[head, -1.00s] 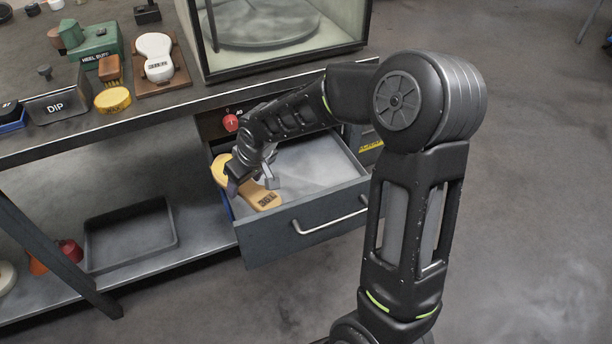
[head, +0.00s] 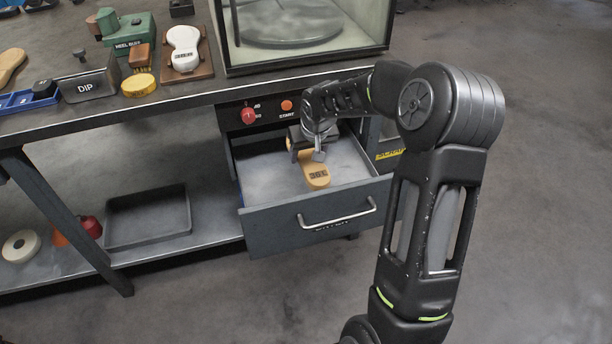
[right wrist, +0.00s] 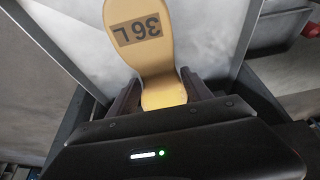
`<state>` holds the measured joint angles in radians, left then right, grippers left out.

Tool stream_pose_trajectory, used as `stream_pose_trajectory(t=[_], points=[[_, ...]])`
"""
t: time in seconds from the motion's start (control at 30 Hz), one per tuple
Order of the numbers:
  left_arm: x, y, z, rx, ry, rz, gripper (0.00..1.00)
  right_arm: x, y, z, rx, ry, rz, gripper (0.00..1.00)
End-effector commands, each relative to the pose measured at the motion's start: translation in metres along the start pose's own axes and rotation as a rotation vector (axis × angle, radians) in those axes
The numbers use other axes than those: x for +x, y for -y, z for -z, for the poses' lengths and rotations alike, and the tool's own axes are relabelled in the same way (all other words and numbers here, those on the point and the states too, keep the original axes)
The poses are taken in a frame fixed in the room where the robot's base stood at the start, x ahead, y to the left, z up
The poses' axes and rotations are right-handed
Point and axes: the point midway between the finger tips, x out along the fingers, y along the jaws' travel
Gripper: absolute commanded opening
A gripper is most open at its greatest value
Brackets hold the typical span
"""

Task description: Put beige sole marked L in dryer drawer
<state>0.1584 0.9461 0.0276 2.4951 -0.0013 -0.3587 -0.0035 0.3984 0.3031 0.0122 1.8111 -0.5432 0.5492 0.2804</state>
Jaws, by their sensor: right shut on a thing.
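In the right wrist view the sole (right wrist: 152,62) shows the marking 36 L. My right gripper (head: 309,150) is shut on the sole's narrow part, seen between the two fingers in the wrist view. The dryer drawer (head: 262,222) is pulled open, with a pale floor. The sole is over that floor; I cannot tell whether it touches it. My left gripper is not in view.
Above the drawer are a red knob (head: 248,116) and an orange button (head: 287,105). The glass-sided case (head: 305,62) stands on the bench. A dark tray (head: 148,218) lies on the lower shelf. The drawer floor left of the sole is clear.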

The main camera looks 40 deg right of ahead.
Motion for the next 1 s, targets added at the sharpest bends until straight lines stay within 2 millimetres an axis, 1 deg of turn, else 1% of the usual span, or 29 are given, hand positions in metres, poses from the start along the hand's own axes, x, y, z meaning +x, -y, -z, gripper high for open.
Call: stream_pose_trajectory(t=[0.03,0.1,0.2,0.27,0.33,0.63,0.73,0.9,1.0], points=[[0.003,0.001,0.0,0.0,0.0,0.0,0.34,0.01,0.0,-0.005,0.001,0.005,0.0,0.12],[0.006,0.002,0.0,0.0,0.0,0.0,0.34,0.023,0.0,-0.011,-0.001,0.005,0.0,0.12],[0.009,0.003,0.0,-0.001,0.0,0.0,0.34,0.039,0.0,-0.017,0.0,0.004,0.0,0.12],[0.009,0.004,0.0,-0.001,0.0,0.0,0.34,0.045,0.0,-0.019,-0.001,0.002,0.0,0.12],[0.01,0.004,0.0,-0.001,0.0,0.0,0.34,0.049,0.0,-0.021,0.0,0.002,0.0,0.12],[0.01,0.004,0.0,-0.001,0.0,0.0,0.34,0.05,0.0,-0.021,0.0,0.001,0.0,0.12],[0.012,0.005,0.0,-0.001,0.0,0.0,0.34,0.059,0.0,-0.025,-0.001,0.002,0.0,0.12],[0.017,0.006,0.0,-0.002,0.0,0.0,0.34,0.081,0.0,-0.034,-0.002,0.002,0.0,0.12],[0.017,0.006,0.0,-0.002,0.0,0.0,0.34,0.084,0.0,-0.035,-0.001,0.001,0.0,0.12]])
